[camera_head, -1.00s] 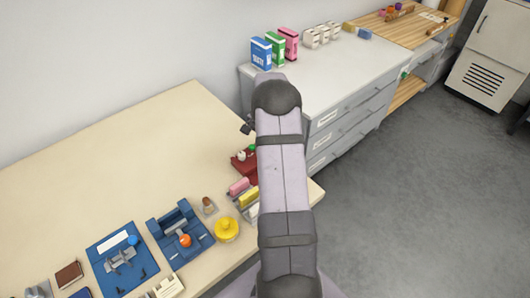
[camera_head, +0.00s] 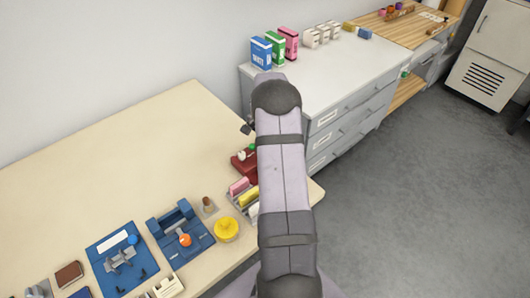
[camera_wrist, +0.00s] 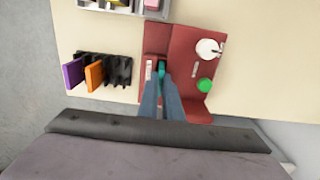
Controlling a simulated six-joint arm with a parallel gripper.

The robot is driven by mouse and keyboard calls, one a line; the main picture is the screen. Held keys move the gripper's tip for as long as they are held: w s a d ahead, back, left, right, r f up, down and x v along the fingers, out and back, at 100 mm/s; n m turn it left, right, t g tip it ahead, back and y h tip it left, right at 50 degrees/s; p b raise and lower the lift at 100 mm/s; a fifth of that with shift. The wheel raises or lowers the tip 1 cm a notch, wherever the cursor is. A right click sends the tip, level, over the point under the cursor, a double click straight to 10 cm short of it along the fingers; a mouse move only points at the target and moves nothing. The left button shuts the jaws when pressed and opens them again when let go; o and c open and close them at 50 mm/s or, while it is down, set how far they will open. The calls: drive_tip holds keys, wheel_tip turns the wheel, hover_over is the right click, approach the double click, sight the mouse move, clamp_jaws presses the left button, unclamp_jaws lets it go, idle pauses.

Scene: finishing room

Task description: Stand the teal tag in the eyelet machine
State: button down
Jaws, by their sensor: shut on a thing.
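The red eyelet machine (camera_wrist: 188,62) shows in the wrist view, with a white round knob and a green round knob on its right part. My gripper (camera_wrist: 162,75) is over its left part, with the fingers close together. A small piece of the teal tag (camera_wrist: 162,66) shows between the fingertips; the fingers hide most of it. The tag is at the machine's slot area, but I cannot tell how deep it sits or whether it touches. In the head view the red machine (camera_head: 240,162) is partly hidden by my arm, and the tag is not visible.
In the wrist view a black rack (camera_wrist: 118,70) holds a purple tag (camera_wrist: 73,74) and an orange tag (camera_wrist: 94,76) left of the machine. In the head view, blue machines (camera_head: 180,233) and a yellow round item (camera_head: 227,229) stand nearer the table's front. The table's back left is clear.

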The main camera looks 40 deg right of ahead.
drive_tip(key=shift+f+b, duration=0.35)
drive_tip(key=shift+f, duration=0.2)
drive_tip(key=c, duration=2.2)
unclamp_jaws()
drive_tip(key=shift+r, duration=0.1)
drive_tip(key=shift+r+p, duration=3.85)
drive_tip(key=shift+r, duration=1.6)
